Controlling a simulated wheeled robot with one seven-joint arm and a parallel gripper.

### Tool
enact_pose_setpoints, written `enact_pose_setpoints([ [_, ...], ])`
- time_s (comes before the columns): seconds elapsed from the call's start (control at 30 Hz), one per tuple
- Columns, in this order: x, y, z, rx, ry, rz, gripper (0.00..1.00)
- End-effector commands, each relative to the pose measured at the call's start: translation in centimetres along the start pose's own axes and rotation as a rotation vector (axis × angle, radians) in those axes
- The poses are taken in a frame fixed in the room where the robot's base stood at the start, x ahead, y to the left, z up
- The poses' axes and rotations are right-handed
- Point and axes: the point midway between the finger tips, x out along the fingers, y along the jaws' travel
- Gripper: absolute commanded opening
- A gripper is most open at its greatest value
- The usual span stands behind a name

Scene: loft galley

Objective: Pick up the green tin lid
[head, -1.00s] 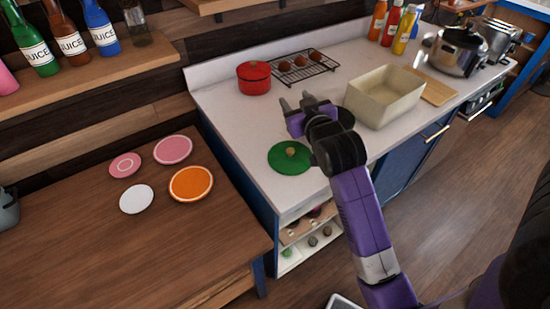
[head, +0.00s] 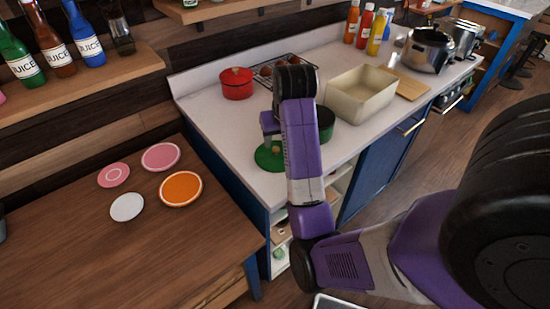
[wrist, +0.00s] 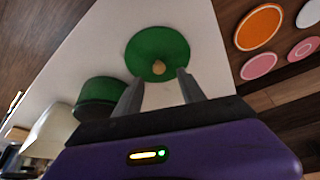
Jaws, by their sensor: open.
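The green tin lid (head: 268,157) lies flat on the white counter near its left front corner, partly hidden by my arm in the head view. In the wrist view the round green lid (wrist: 157,52) shows whole, with a small tan knob at its middle. My gripper (wrist: 160,84) is open and empty. Its two fingers point at the lid, with the knob between and just beyond the fingertips in the picture. In the head view the gripper (head: 267,142) is mostly hidden behind my arm, above the lid. I cannot tell the exact height.
A dark green pot (head: 325,122) stands right of the lid, close to my arm; it shows in the wrist view (wrist: 98,97). A cream bin (head: 360,95) is beyond it. A red pot (head: 237,83) and a wire rack (head: 262,76) stand behind. Plates lie on the wooden table (head: 150,250).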

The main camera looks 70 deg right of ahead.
Motion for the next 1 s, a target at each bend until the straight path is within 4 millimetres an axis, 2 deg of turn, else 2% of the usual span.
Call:
enact_pose_setpoints([
  [0.03, 0.9, 0.0, 0.2, 0.000, 0.001, 0.000, 0.47],
  [0.27, 2.0, 0.1, 0.0, 0.000, 0.002, 0.000, 0.47],
  [0.63, 6.0, 0.2, -0.2, -0.001, 0.000, 0.001, 0.47],
  [0.93, 6.4, 0.2, -0.2, -0.001, 0.002, 0.000, 0.47],
  [1.0, 6.4, 0.2, -0.2, 0.000, 0.002, 0.000, 0.33],
])
